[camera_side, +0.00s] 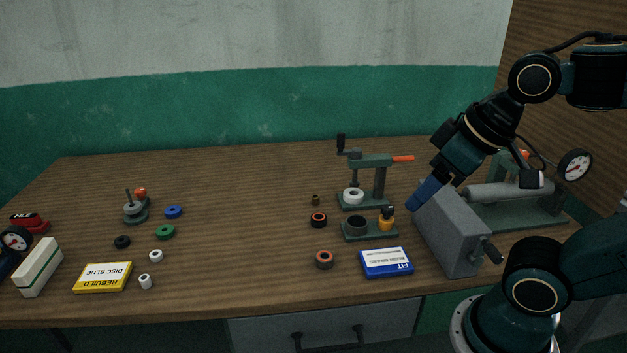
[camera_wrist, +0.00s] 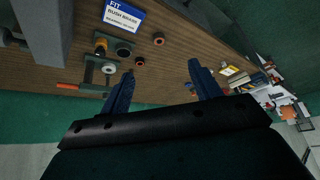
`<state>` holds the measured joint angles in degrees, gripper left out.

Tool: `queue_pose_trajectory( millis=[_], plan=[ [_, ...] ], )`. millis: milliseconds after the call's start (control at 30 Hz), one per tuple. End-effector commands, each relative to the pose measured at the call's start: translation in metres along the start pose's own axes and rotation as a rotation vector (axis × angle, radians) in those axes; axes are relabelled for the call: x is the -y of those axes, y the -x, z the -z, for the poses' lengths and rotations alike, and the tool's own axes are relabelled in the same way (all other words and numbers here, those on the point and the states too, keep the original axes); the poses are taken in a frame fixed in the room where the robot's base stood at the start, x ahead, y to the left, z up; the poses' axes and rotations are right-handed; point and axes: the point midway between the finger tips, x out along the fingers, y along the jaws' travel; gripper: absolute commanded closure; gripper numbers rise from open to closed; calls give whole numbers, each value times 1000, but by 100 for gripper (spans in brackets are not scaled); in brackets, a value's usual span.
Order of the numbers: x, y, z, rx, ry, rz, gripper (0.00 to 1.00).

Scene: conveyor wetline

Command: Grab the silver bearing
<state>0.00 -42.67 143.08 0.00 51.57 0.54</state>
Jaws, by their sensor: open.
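No ring in view is plainly marked as the silver bearing. A pale silver-white ring (camera_side: 353,195) lies on the base of the green hand press (camera_side: 381,181); it also shows in the wrist view (camera_wrist: 108,68). Two smaller white pieces, one (camera_side: 156,256) and another (camera_side: 145,281), stand at the left of the table. I cannot tell which piece is the bearing. My gripper (camera_side: 424,196) has blue fingers and is above the table's right side, right of the press. In the wrist view its fingers (camera_wrist: 162,74) are spread apart with nothing between them.
A grey box with a crank (camera_side: 450,238) stands below my gripper. A holder with a cup (camera_side: 356,226) and an amber bottle (camera_side: 386,221), a blue box (camera_side: 387,262) and dark and reddish rings are near the press. The table's middle (camera_side: 245,215) is clear.

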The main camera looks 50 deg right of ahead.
Motion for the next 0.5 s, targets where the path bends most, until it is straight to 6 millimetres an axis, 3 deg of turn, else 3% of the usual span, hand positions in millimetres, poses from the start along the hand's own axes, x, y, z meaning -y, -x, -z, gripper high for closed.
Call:
queue_pose_trajectory(
  millis=[267,500],
  plan=[
    [0,-9,17,50,-148,-5,37],
    [-1,-30,46,134,-423,-33,37]
  ],
)
